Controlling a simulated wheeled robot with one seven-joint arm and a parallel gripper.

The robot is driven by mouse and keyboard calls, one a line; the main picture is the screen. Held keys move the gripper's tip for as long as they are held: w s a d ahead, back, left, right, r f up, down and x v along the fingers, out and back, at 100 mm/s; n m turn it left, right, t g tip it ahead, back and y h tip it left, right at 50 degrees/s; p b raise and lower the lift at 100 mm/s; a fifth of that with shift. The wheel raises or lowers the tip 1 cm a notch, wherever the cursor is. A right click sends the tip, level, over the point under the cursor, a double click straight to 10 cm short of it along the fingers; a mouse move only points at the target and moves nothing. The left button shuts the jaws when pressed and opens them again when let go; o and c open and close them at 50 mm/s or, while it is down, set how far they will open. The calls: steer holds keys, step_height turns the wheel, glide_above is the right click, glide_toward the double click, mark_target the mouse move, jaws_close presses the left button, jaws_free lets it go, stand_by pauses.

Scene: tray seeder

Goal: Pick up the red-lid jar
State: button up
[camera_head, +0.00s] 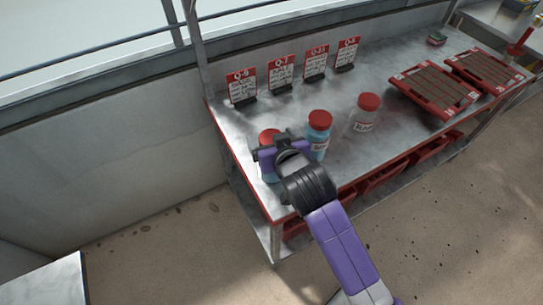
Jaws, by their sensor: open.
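Three jars with red lids stand on the metal bench (240,125). The left jar (268,136) is mostly hidden behind my gripper, with part of its red lid showing. The middle jar (319,122) has bluish contents and a white label and stands just right of my gripper. The right jar (367,108) looks clear, with a label low on its side. My gripper (268,152) is open at the left jar, with its jaws over or around it. I cannot tell whether they touch it.
Several red-and-white sign cards (281,74) stand along the back of the bench. Two red trays (434,112) with brown rows lie at the right. Red bins (384,178) sit below the bench's front edge. The bench between the cards and jars is clear.

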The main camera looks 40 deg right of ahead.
steer(key=shift+x, duration=1.35)
jaws_close()
